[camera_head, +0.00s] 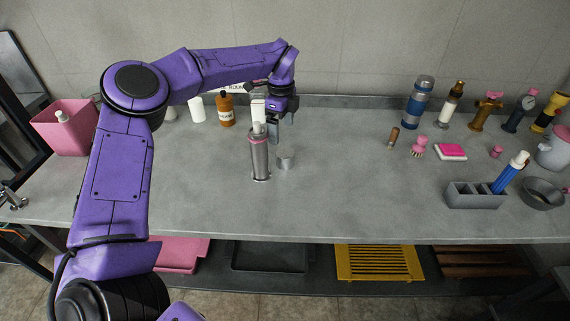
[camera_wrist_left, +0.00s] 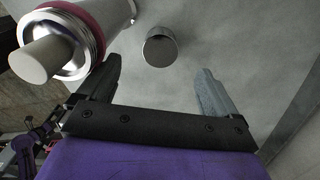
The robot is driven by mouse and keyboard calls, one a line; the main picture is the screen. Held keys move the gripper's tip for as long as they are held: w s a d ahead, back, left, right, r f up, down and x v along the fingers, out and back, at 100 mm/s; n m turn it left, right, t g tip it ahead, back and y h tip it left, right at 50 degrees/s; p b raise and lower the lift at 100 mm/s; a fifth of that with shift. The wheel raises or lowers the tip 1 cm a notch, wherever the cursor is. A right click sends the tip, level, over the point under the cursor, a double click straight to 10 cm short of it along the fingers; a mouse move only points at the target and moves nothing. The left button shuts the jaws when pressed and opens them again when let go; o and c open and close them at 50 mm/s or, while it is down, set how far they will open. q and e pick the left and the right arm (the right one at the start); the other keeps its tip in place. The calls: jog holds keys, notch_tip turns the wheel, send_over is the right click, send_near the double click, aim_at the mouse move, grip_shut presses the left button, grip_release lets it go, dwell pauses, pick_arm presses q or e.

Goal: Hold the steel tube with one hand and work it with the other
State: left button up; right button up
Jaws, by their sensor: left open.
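A tall steel tube (camera_head: 261,158) stands upright on the grey bench near its middle, with a dull red band and a pale grey plug at its top. It also shows at the upper left of the left wrist view (camera_wrist_left: 118,14). A short steel cylinder (camera_head: 286,161) stands just right of it, apart from it. My left gripper (camera_head: 281,131) points down behind and above the two. In the left wrist view its fingers are spread and empty, with the short cylinder (camera_wrist_left: 160,48) beyond the gap and the tall tube outside the left finger. My right gripper is out of view.
Brown (camera_head: 225,110) and white bottles stand behind, and a pink bin (camera_head: 66,127) at left. At right are a grey holder (camera_head: 474,196), a pink sponge (camera_head: 451,151), a steel bowl (camera_head: 541,194) and several fittings. The bench's front middle is clear.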

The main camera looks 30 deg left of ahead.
aim_at(285, 153)
pick_arm(q)
jog(key=shift+w, duration=0.1)
notch_tip(285, 153, down, 5)
jog(key=shift+f+p, duration=0.2)
jog(key=shift+p, duration=0.25)
jog(key=shift+d, duration=0.1)
jog(key=f, duration=0.1)
jog(key=f+p, duration=0.1)
jog(key=f, duration=0.3)
jog(key=shift+w+d+p, duration=0.15)
jog(key=shift+d+p, duration=0.25)
